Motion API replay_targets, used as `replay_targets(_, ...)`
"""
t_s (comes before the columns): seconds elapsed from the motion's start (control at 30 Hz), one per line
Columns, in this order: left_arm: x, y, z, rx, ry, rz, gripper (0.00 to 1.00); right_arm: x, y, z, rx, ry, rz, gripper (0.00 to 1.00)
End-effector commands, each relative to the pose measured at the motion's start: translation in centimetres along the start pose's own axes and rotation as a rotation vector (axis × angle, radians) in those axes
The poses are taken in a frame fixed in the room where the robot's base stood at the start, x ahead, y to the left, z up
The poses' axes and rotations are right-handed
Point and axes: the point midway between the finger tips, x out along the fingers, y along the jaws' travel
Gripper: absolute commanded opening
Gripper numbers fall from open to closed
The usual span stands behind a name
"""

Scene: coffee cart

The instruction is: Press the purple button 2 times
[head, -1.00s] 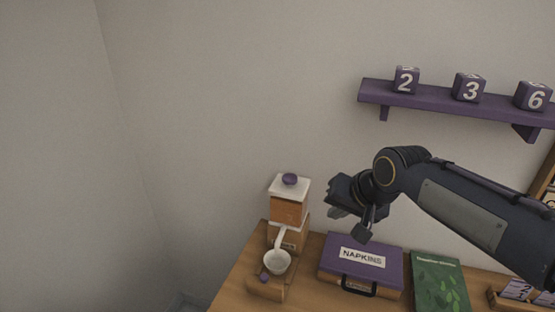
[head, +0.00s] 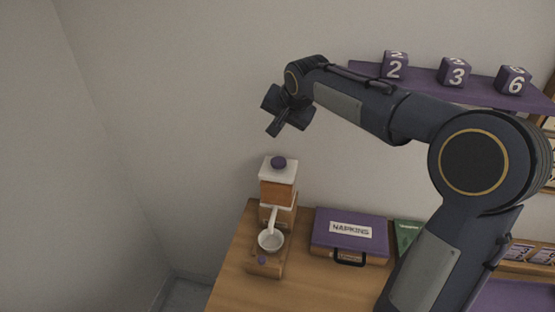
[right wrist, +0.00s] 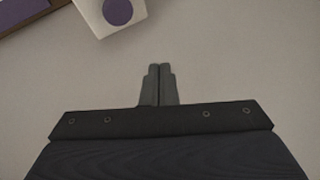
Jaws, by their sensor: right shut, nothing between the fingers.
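A coffee machine (head: 278,191) with an orange-brown body stands on the left part of the wooden counter. A round purple button (head: 279,162) sits on its white top. A smaller purple knob (head: 262,260) is on the front of its base. My right gripper (head: 275,129) is shut and empty, in the air above the machine's top and apart from it. In the right wrist view, its closed fingers (right wrist: 158,84) point at bare pale surface, and the top purple button (right wrist: 117,12) shows beyond them, up and to the left. My left gripper is not in view.
A white cup (head: 271,241) stands on the machine's base. A purple napkins box (head: 348,235) and a green book (head: 406,235), partly hidden by my arm, are to the right. A purple shelf (head: 424,83) with number blocks hangs behind my arm. The counter (head: 300,288) is clear in front.

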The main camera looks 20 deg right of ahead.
Motion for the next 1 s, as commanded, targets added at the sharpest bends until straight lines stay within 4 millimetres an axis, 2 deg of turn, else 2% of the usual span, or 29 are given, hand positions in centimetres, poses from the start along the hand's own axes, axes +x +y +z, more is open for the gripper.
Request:
replay_targets(0.17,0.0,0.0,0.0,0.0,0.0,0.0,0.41,0.5,0.3,0.3,-0.001,-0.002,0.002,0.0)
replay_targets(0.57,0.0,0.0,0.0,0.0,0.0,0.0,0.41,4.7,2.6,2.6,-0.001,-0.003,0.003,0.0)
replay_targets(0.7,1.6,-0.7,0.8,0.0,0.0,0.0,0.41,6.4,3.4,3.5,-0.001,-0.001,0.0,0.0)
replay_targets(1.0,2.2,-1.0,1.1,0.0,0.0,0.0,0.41,7.0,3.8,3.8,-0.001,-0.001,-0.001,0.0)
